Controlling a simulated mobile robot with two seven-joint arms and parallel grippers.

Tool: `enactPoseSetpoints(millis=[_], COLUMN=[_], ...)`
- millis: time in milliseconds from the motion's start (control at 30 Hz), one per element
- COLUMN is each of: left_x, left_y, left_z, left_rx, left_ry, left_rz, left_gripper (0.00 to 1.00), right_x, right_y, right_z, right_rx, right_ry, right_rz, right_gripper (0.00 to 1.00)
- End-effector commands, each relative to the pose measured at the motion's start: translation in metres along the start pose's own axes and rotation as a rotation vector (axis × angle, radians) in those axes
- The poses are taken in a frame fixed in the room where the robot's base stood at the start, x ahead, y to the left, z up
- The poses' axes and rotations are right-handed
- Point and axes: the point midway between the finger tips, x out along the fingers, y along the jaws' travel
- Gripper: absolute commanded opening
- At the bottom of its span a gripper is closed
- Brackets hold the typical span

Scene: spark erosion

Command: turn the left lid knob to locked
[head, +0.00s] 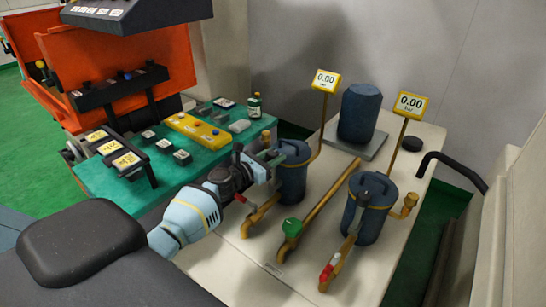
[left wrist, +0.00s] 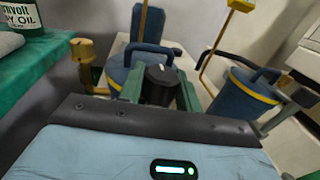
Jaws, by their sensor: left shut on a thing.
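The left blue vessel (head: 292,184) stands on the pale bench, with its lid (head: 296,151) on top. My left gripper (head: 274,157) reaches it from the left, at lid height. In the left wrist view, a black knob (left wrist: 161,84) with a small white mark on top sits between the two green fingers of my left gripper (left wrist: 160,94), which is shut on it. The fingers and wrist hide the knob in the head view. I cannot read which setting the mark points to. My right gripper is not in view.
The right blue vessel (head: 369,215), a green valve knob (head: 291,227) and a red valve handle (head: 327,272) stand nearby. Yellow gauges (head: 326,81) (head: 411,104) on thin posts read 0.00. A teal table (head: 123,190) with a bottle (head: 254,106) lies left.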

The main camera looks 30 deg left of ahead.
Motion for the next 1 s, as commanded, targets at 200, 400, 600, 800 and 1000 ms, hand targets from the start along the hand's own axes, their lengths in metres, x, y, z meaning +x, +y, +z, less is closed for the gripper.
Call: enactPoseSetpoints(millis=[200,400,600,800,1000], left_x=[0.000,0.000,-0.011,-0.037,-0.063], left_y=[0.000,0.000,0.000,0.000,0.000], left_z=[0.001,0.000,0.001,0.001,0.001], left_rx=[0.000,0.000,0.000,0.001,0.002], left_ry=[-0.001,-0.001,-0.001,-0.001,-0.001], left_rz=[0.001,0.001,0.001,0.001,0.001], left_gripper=[0.54,0.54,0.54,0.54,0.54], right_x=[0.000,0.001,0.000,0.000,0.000], right_y=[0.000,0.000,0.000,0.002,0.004], right_z=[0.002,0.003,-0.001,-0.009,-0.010], right_rx=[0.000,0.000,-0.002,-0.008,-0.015], right_ry=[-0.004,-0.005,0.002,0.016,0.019], right_rz=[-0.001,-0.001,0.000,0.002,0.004], right_gripper=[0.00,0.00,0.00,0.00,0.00])
